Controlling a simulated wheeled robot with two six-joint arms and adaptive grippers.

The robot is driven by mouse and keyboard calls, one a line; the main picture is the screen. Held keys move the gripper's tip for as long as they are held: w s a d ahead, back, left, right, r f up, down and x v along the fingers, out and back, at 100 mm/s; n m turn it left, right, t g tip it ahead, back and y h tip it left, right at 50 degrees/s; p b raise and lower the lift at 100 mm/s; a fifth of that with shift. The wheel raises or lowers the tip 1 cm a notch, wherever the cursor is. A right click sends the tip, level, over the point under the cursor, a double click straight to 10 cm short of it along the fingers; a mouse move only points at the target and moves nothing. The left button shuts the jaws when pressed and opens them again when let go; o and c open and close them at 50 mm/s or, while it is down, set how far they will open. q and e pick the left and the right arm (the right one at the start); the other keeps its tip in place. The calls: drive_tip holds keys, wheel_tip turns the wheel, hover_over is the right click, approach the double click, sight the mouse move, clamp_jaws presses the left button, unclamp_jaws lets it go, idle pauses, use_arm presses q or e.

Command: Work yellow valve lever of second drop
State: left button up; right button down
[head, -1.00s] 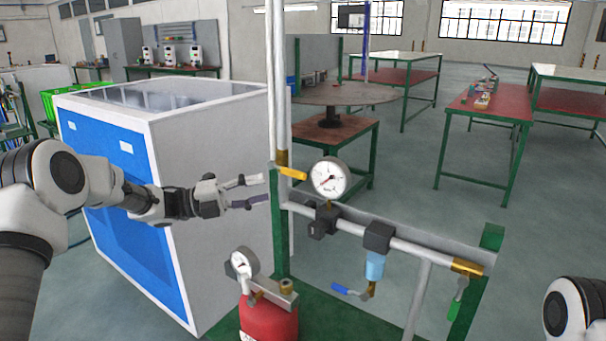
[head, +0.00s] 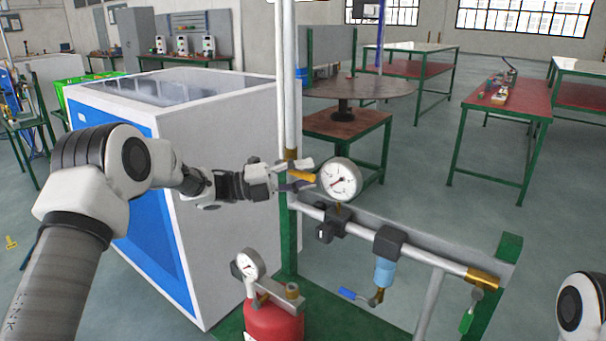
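The yellow valve lever (head: 303,177) sticks out to the right from the brass fitting at the foot of the white vertical pipe (head: 290,95). My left gripper (head: 301,174) reaches in from the left at the lever's height. Its fingers are apart, one above and one below the lever, which shows between them. I cannot tell whether either finger touches it. My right gripper is out of view; only a part of my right arm shows at the lower right edge.
A pressure gauge (head: 340,179) sits just right of the lever. A blue-handled valve (head: 356,296) and a green-handled valve (head: 471,312) hang lower right. A red cylinder (head: 273,320) stands below. A large white-and-blue cabinet (head: 222,155) is behind my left arm.

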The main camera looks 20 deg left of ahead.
use_arm(q)
clamp_jaws()
